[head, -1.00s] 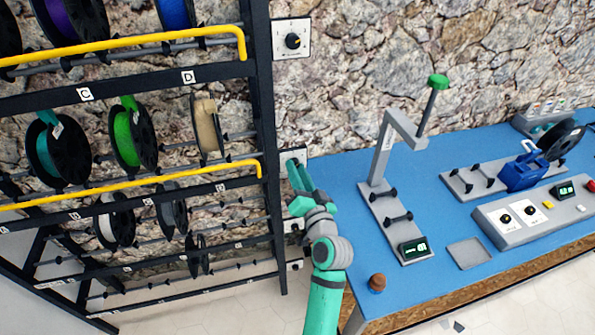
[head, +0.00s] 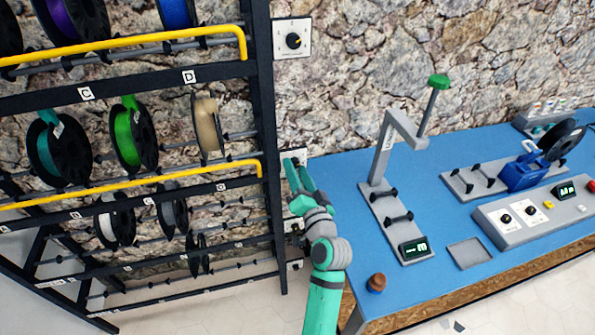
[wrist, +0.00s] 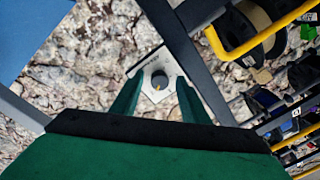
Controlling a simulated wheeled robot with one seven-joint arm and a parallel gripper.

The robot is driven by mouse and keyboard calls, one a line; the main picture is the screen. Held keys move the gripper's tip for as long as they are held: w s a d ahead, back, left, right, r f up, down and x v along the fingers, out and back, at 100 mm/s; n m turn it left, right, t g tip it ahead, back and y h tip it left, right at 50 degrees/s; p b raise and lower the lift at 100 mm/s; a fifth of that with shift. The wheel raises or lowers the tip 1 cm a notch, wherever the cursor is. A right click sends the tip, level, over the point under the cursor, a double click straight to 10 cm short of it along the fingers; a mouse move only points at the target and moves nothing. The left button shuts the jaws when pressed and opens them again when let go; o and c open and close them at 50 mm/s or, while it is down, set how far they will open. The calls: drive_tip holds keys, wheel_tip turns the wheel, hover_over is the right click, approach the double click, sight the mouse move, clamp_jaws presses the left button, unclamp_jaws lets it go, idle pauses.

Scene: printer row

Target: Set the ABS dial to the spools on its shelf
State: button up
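My gripper (head: 299,178) is at the right post of the spool rack, in front of a white dial plate (head: 294,156). In the wrist view my gripper (wrist: 158,98) is open, with one finger on each side of a dark round knob (wrist: 160,80) with a yellow mark. Contact with the knob cannot be told. The plate's lettering is too small to read, so I cannot tell which dial is ABS. On the rack level beside this plate hang a teal spool (head: 45,152), a green spool (head: 124,142) and a tan spool (head: 207,125).
Another dial (head: 292,40) is higher on the wall. A white spool (head: 108,224) and a grey spool (head: 173,214) hang lower. A yellow rail (head: 130,189) fronts the rack. The blue table (head: 340,190) stands right, with a scale stand (head: 384,150) and a control box (head: 510,222).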

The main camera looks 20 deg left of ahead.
drive_tip(key=shift+s+d, duration=0.1)
drive_tip(key=v, duration=1)
drive_tip(key=shift+s+d, duration=0.25)
drive_tip(key=s+d+f+m+h, duration=0.1)
drive_tip(key=s+d+f+h, duration=0.35)
drive_tip(key=s+f, duration=0.3)
drive_tip(key=s+d+f+m+h, duration=0.2)
drive_tip(key=s+d+f+h, duration=0.25)
drive_tip(key=s+f, duration=0.3)
drive_tip(key=s+d+n+h, duration=0.1)
drive_tip(key=s+d+n, duration=0.1)
drive_tip(key=s, duration=0.8)
drive_tip(key=s+d+n+h, duration=0.1)
drive_tip(key=s+d+n, duration=0.1)
drive_tip(key=s, duration=0.9)
drive_tip(key=shift+s+r+n, duration=0.2)
drive_tip(key=shift+r+n, duration=0.2)
drive_tip(key=shift+r, duration=0.1)
drive_tip(key=shift+d, duration=0.15)
